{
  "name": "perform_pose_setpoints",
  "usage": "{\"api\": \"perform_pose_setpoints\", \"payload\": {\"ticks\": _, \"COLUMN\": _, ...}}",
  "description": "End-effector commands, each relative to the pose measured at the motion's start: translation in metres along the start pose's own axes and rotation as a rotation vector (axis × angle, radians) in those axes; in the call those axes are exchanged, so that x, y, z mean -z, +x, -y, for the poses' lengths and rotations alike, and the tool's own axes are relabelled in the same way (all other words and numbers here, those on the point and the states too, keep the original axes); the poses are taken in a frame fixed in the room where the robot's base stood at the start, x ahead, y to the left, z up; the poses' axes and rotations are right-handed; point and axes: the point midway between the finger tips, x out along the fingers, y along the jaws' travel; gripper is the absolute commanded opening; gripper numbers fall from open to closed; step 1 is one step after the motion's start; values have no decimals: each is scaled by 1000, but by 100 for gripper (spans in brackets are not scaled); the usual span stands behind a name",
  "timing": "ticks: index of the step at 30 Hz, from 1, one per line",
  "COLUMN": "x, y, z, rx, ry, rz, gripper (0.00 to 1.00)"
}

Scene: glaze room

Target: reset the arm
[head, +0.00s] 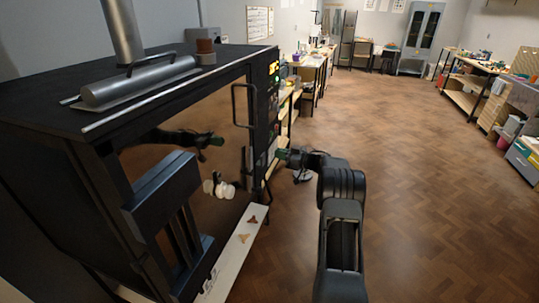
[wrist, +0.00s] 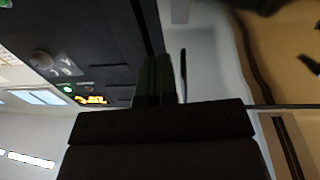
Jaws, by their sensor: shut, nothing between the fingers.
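My gripper (head: 281,155) shows in the head view at the end of my black arm, raised in front of the right end of the large black kiln (head: 245,60). Its dark green fingers are together and hold nothing. In the wrist view my gripper (wrist: 160,72) shows as two dark green fingers side by side, pointing up in the picture. The kiln's control panel (head: 273,75) has a lit display; in the wrist view the lit orange display (wrist: 92,100) is left of the fingers. I cannot tell how far the fingertips are from the kiln front.
The kiln's glossy front (head: 150,165) mirrors my arm. A pale shelf (head: 243,237) with small three-pointed pieces (head: 252,221) lies along its foot. A vertical handle (head: 236,105) sticks out. Wooden floor (head: 430,200) is clear to the right; benches (head: 470,90) stand farther back.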

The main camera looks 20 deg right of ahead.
Motion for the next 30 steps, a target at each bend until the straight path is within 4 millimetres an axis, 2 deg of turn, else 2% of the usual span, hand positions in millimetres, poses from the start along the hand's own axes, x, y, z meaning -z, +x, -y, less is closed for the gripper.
{"api": "perform_pose_setpoints", "payload": {"ticks": 3, "x": -2, "y": -20, "z": -3, "rx": -3, "ry": 0, "rz": 0, "gripper": 0}}
{"api": "perform_pose_setpoints", "payload": {"ticks": 9, "x": -1, "y": -39, "z": -4, "rx": 0, "ry": 0, "rz": 1, "gripper": 0}}
{"api": "perform_pose_setpoints", "payload": {"ticks": 17, "x": -1, "y": -45, "z": -5, "rx": 1, "ry": -11, "rz": 2, "gripper": 0}}
{"api": "perform_pose_setpoints", "payload": {"ticks": 19, "x": -6, "y": -45, "z": -13, "rx": -45, "ry": -58, "rz": 29, "gripper": 0}}
{"api": "perform_pose_setpoints", "payload": {"ticks": 21, "x": -13, "y": -47, "z": -30, "rx": -145, "ry": -101, "rz": 65, "gripper": 0}}
{"api": "perform_pose_setpoints", "payload": {"ticks": 23, "x": -30, "y": -54, "z": -47, "rx": -270, "ry": -113, "rz": 115, "gripper": 0}}
{"api": "perform_pose_setpoints", "payload": {"ticks": 24, "x": -46, "y": -61, "z": -58, "rx": -368, "ry": -110, "rz": 162, "gripper": 0}}
{"api": "perform_pose_setpoints", "payload": {"ticks": 26, "x": -60, "y": -78, "z": -73, "rx": -525, "ry": -104, "rz": 247, "gripper": 0}}
{"api": "perform_pose_setpoints", "payload": {"ticks": 28, "x": -66, "y": -96, "z": -79, "rx": -695, "ry": -88, "rz": 364, "gripper": 0}}
{"api": "perform_pose_setpoints", "payload": {"ticks": 30, "x": -68, "y": -113, "z": -72, "rx": -834, "ry": -52, "rz": 496, "gripper": 0}}
